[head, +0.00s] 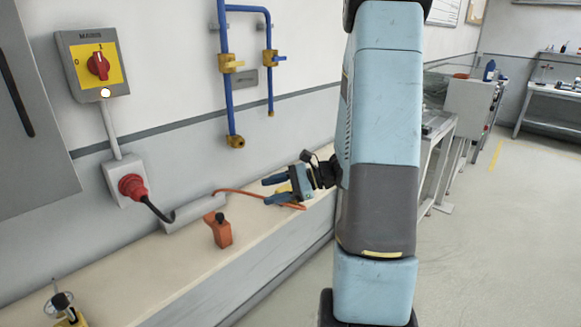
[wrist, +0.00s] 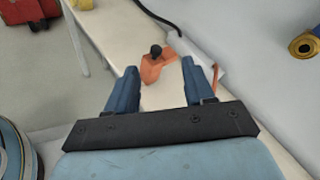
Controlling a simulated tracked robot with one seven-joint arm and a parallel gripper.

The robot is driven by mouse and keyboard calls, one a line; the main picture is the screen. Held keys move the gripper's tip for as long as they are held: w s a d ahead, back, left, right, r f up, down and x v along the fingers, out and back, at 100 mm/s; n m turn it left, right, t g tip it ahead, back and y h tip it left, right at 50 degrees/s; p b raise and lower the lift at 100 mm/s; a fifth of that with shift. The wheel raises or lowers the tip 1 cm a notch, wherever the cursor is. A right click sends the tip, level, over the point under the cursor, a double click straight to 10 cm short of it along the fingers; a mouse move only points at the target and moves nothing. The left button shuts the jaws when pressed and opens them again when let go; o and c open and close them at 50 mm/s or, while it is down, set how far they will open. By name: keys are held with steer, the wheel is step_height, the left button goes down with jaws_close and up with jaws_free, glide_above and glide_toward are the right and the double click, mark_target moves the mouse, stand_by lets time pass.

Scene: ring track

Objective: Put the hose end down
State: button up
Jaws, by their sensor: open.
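An orange hose (head: 243,192) runs from a grey box on the bench (head: 160,262) toward my gripper (head: 264,190). Part of it lies on the bench top just beyond and below the fingers. A short stretch of the hose (wrist: 215,82) shows beside the right finger in the wrist view. A small yellow patch shows behind the fingers in the head view; I cannot tell whether it is the hose end. My gripper (wrist: 159,80) is open, with its blue fingers apart and nothing seen held between them.
An orange block with a black knob (head: 221,232) stands on the bench, left of my gripper. The grey box (head: 195,214) lies against the wall near a red plug (head: 131,186). Blue pipes with brass valves (head: 232,65) hang on the wall above. Bench top at the front left is mostly clear.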

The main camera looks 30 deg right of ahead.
steer(key=s+a+r+n+g+h, duration=0.6)
steer(key=s+a+r+n, duration=0.2)
steer(key=s+n, duration=0.3)
steer(key=s+d+r+n+t+h, duration=0.1)
steer(key=s+r+n+t+h, duration=0.4)
steer(key=s+r+n+h, duration=0.1)
step_height(320, 180, up, 3)
steer(key=s+h, duration=0.1)
steer(key=s, duration=0.1)
steer(key=shift+s+d+r, duration=0.15)
steer(key=shift+s+d, duration=0.2)
steer(key=shift+s+d+r+n, duration=0.1)
steer(key=shift+d+r+n, duration=0.15)
steer(key=shift+d, duration=0.4)
steer(key=shift+c, duration=1)
